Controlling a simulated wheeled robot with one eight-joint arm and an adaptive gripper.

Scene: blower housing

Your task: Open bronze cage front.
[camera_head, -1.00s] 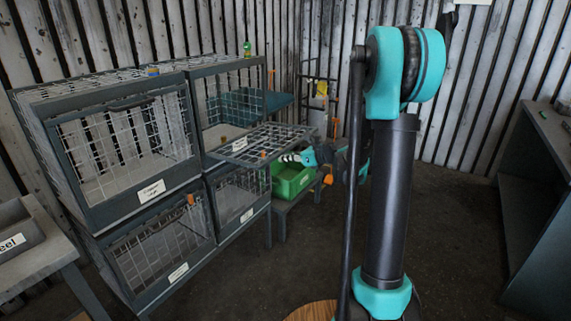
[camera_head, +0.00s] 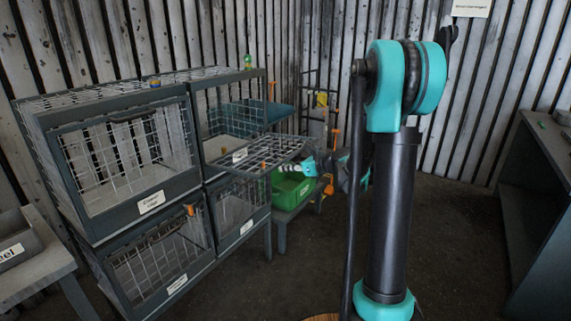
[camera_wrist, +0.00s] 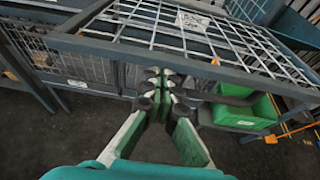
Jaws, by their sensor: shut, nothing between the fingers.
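The upper right cage (camera_head: 229,110) has its mesh front panel (camera_head: 268,152) sticking out roughly level from the bottom of its opening, so the cage stands open. The panel's small label is too blurred to read in the head view. In the wrist view the mesh panel (camera_wrist: 150,30) spans the top, with a dark bar along its near edge. My gripper (camera_head: 308,165) is just off the panel's outer right edge. In the wrist view my gripper (camera_wrist: 158,82) is shut and empty, with its fingertips close to that edge bar; I cannot tell whether they touch.
Closed mesh-fronted cages stand left (camera_head: 130,150) and below (camera_head: 238,198). A green bin (camera_head: 292,188) sits on a low stand right of the cages. A bench (camera_head: 30,258) is at lower left, and a dark shelf unit (camera_head: 535,190) at right. The middle floor is clear.

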